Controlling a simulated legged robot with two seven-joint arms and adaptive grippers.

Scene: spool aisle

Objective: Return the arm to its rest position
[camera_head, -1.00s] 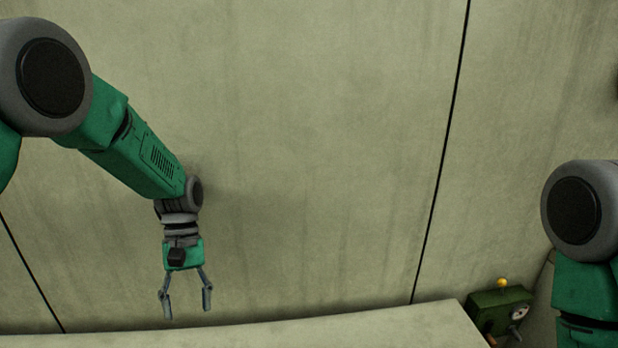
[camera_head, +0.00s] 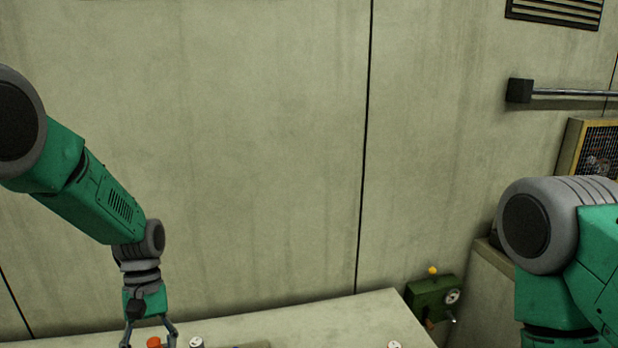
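My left arm comes in from the left, bent downward at the wrist. My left gripper (camera_head: 148,338) points down over the pale ledge, its two fingers spread apart. The fingertips are at the bottom edge of the picture, and nothing shows held between them. An orange-topped item (camera_head: 154,342) shows between or behind the fingers; I cannot tell its depth. My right arm (camera_head: 560,240) is at the right edge, and its gripper is out of view.
The pale ledge (camera_head: 310,325) runs along the bottom, with a white-topped item (camera_head: 196,342) and a small white item (camera_head: 394,344) at its lower edge. A green box (camera_head: 432,297) with a yellow knob and gauge stands right. A rail (camera_head: 565,93), a vent (camera_head: 555,10) and a yellow-framed panel (camera_head: 590,145) are on the right.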

